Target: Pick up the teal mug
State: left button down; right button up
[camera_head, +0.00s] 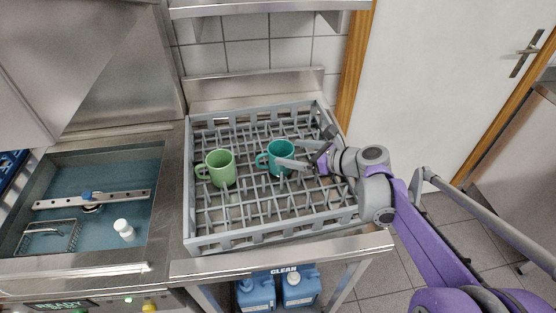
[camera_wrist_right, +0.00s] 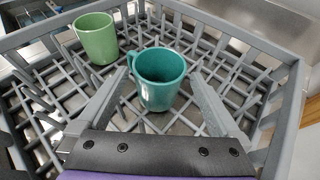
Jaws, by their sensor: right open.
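The teal mug (camera_head: 281,156) stands upright in the grey dish rack, right of the green mug, with its handle toward the left in the head view. My right gripper (camera_head: 283,153) comes in from the right and is open, its fingers at the teal mug. In the right wrist view the teal mug (camera_wrist_right: 160,80) sits between and just beyond the two fingers (camera_wrist_right: 160,95), with its handle at upper left. I cannot tell whether a finger touches it. My left gripper is out of view.
A green mug (camera_head: 221,168) stands left in the rack (camera_head: 187,205) and also shows in the wrist view (camera_wrist_right: 96,39). The rack's walls surround both mugs. Blue canisters (camera_head: 256,292) stand below.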

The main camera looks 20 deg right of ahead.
aim_at(271, 148)
jog(key=x, duration=0.4)
jog(key=shift+r, duration=0.1)
jog(key=c, duration=1.3)
jog(key=shift+r, duration=0.1)
